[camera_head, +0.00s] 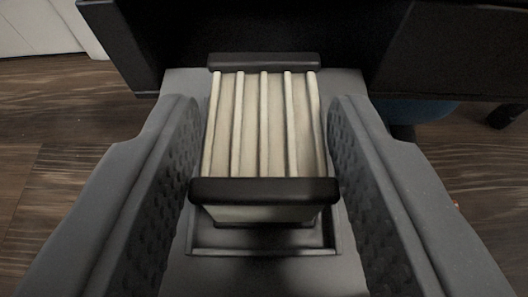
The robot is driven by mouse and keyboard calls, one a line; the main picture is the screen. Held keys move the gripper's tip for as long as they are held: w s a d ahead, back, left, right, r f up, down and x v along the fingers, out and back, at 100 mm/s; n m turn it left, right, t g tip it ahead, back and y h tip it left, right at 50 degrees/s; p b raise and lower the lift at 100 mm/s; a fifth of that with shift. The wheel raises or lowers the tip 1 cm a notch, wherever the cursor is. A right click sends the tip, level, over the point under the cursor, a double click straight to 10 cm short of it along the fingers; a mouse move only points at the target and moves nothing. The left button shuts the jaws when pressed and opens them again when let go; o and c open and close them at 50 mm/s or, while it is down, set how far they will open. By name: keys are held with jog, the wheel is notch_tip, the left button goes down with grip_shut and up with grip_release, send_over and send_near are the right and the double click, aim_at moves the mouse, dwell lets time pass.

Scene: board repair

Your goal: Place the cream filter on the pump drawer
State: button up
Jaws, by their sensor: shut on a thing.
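The cream filter (264,135) has pale lengthwise ribs and a black cap at its near and far ends. It lies between the two grey textured fingers of my gripper (262,110), which is shut on its sides. Under it is the grey pump drawer (262,275), with a shallow rectangular recess whose near edge shows in front of the filter. The filter is over this recess and roughly lined up with it. I cannot tell whether its underside touches the drawer, as the filter hides most of the recess.
A black cabinet or housing (290,30) stands just behind the drawer and spans most of the top. A dark blue round object (420,110) is partly hidden at the right. Brown wooden floor (60,150) shows at both sides. A white panel (40,25) is at the top left.

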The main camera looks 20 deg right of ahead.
jog(key=o, duration=1)
jog(key=shift+c, duration=0.2)
jog(key=p+v, duration=0.3)
jog(key=v, duration=0.9)
jog(key=shift+p, duration=0.3)
jog(key=shift+f, duration=0.1)
